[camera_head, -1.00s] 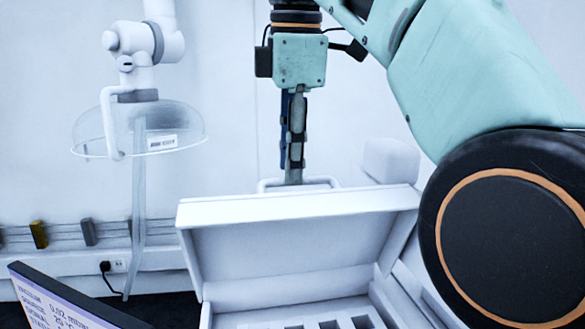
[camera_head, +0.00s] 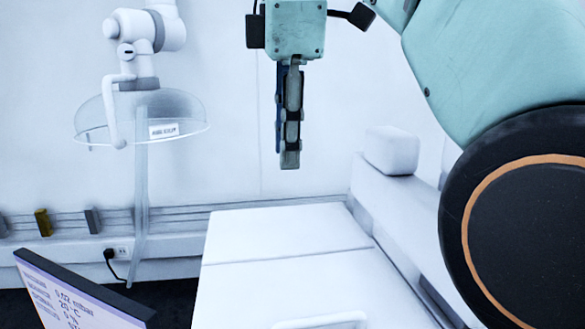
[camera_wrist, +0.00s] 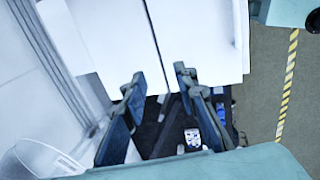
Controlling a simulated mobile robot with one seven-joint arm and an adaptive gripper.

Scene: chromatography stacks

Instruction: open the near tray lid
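The near tray lid (camera_head: 290,290) lies flat and closed in the head view, with its white handle (camera_head: 320,320) at the bottom edge of the picture. A seam separates it from a white panel (camera_head: 280,230) behind. My gripper (camera_head: 290,165) points down above and beyond the lid, apart from it and empty. In the wrist view my gripper (camera_wrist: 165,95) has its two fingers spread with a gap between them. White tray surfaces with a seam (camera_wrist: 200,40) lie beyond the fingers. The tray's compartments are hidden under the lid.
A tilted display screen (camera_head: 75,300) stands at the lower left. A clear dome (camera_head: 170,118) on a white arm is at the left. A white block (camera_head: 392,150) sits on a ledge right of the tray. The space around my gripper is clear.

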